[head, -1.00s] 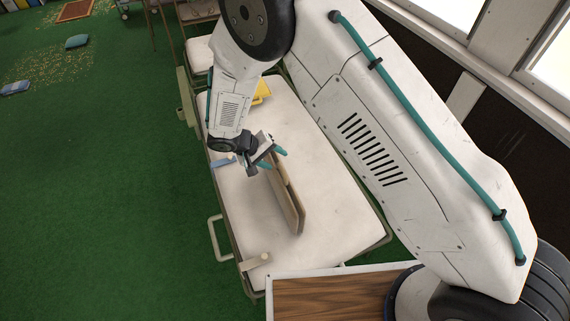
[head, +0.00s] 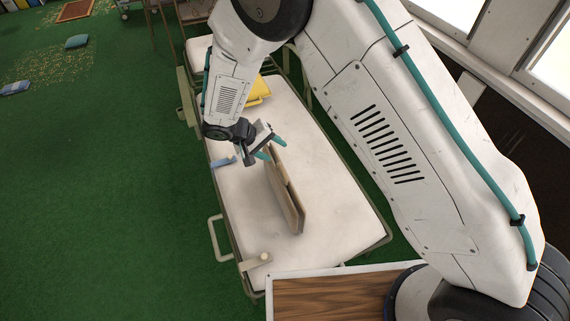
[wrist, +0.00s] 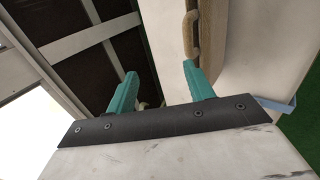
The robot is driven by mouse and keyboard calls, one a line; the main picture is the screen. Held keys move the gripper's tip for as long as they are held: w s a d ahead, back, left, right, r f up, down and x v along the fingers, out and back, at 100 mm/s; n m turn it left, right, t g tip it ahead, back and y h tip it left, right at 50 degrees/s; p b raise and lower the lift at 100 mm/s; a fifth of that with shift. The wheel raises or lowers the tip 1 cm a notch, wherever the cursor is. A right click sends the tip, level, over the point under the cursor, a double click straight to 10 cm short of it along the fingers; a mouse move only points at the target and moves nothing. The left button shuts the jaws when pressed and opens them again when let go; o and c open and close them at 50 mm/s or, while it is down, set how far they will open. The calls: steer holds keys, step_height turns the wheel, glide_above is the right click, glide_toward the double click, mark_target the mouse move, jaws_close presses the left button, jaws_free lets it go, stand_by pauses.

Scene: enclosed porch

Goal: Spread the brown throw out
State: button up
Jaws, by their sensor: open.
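My gripper (head: 271,148) is open, over the far end of the throw. In the wrist view its teal fingers (wrist: 160,72) are spread with no throw visible between them; the tan band lies beyond the right finger. I cannot tell whether a finger touches it.
A yellow object (head: 258,91) lies at the cot's far end, and a small blue item (head: 223,162) is at its left edge. A small beige block (head: 258,262) is at the near left corner. A wood-topped surface (head: 325,297) stands in front.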

steer(key=shift+r, duration=1.95)
steer(key=s+d+r+m+g+y, duration=0.1)
steer(key=s+d+r+m+y, duration=0.2)
steer(key=s+d+r, duration=2.4)
steer(key=s+r+y, duration=0.3)
steer(key=y, duration=0.1)
steer(key=shift+s+r+m, duration=0.15)
steer(key=shift+r+m, duration=0.15)
steer(key=shift+r, duration=0.1)
